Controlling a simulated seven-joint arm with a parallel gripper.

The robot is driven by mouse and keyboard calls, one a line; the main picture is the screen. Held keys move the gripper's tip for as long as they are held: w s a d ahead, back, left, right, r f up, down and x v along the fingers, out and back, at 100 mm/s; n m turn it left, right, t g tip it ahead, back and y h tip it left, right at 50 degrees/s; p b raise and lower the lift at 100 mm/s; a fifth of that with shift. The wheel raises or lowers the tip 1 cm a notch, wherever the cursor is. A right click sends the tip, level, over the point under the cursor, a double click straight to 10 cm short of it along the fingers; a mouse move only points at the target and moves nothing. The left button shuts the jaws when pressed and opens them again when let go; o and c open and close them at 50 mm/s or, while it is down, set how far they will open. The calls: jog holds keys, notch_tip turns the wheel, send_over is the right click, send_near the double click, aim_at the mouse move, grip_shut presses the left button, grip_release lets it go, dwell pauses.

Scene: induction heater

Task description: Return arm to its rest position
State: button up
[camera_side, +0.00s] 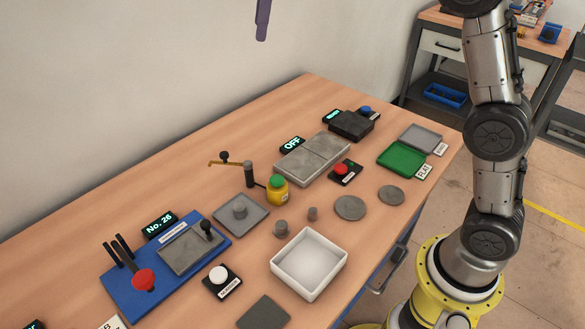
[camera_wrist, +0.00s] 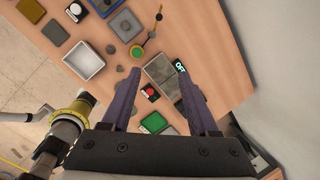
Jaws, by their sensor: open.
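My gripper (camera_wrist: 156,78) shows in the wrist view with its two purple fingers spread wide apart and nothing between them. In the side view only a purple fingertip of my gripper (camera_side: 262,20) shows at the top edge, high above the table against the wall. The rest of the gripper is out of that frame. My arm stands upright at the right of the side view. The wooden table (camera_side: 160,190) lies below, and my gripper touches nothing on it.
A grey heater plate block (camera_side: 312,157) sits beside a display reading OFF. A white tray (camera_side: 309,264), grey discs (camera_side: 350,207), a yellow-green button (camera_side: 277,189) and a blue fixture (camera_side: 125,290) stand on the table. A green tray (camera_side: 401,158) is at the right. The air around my gripper looks clear.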

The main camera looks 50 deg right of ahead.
jog(key=s+d+n+t, duration=0.25)
jog(key=s+n, duration=0.55)
jog(key=s, duration=1.2)
jog(key=s+d+f+n, duration=0.1)
jog(key=s+f+n, duration=0.4)
jog(key=f+n, duration=0.3)
jog(key=s+f+n, duration=0.6)
jog(key=f+n, duration=0.2)
jog(key=n, duration=0.2)
jog(key=shift+d, duration=0.35)
